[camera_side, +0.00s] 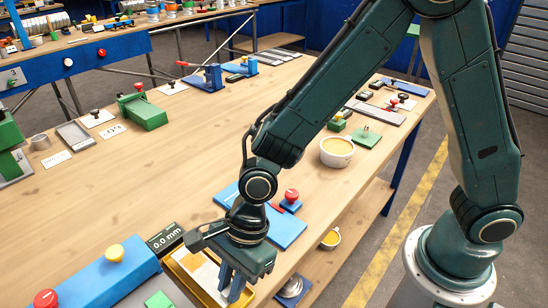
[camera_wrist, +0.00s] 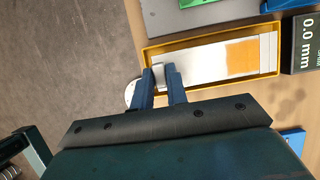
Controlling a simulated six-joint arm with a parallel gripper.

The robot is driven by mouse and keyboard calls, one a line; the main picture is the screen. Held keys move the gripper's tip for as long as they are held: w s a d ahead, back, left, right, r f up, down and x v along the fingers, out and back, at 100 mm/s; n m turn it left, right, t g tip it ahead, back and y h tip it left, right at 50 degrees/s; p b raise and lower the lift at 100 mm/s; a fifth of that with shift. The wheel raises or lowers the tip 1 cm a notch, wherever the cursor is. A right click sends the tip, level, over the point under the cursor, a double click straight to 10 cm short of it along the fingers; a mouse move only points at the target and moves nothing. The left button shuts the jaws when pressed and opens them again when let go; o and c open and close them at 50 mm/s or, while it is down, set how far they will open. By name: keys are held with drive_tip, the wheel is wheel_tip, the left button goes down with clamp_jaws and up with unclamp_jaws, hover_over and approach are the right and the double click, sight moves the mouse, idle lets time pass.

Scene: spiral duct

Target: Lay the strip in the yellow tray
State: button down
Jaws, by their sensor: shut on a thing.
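The yellow tray (camera_wrist: 208,39) is in the upper right of the wrist view, and its rim also shows beneath my gripper in the side view (camera_side: 187,286). A flat pale strip (camera_wrist: 205,58) with an orange patch appears within the tray's outline, lengthwise along it. I cannot tell whether it rests on the floor of the tray or hangs just above. My gripper (camera_wrist: 161,76) is shut on the strip's left end in the wrist view. In the side view my gripper (camera_side: 234,286) points down at the tray's right side, and the fingers hide part of the strip.
A black display reading 0.0 mm (camera_side: 165,238) stands close to the tray. A blue block with a yellow knob (camera_side: 113,262) lies to its left, and a blue plate (camera_side: 284,228) behind my gripper. A cup (camera_side: 337,153) stands farther back. The bench's middle is clear.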

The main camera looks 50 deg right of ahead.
drive_tip(key=shift+f, duration=1.05)
drive_tip(key=c, duration=1.3)
unclamp_jaws()
drive_tip(key=shift+o, duration=0.8)
drive_tip(key=shift+s, duration=0.15)
drive_tip(key=shift+c, duration=0.5)
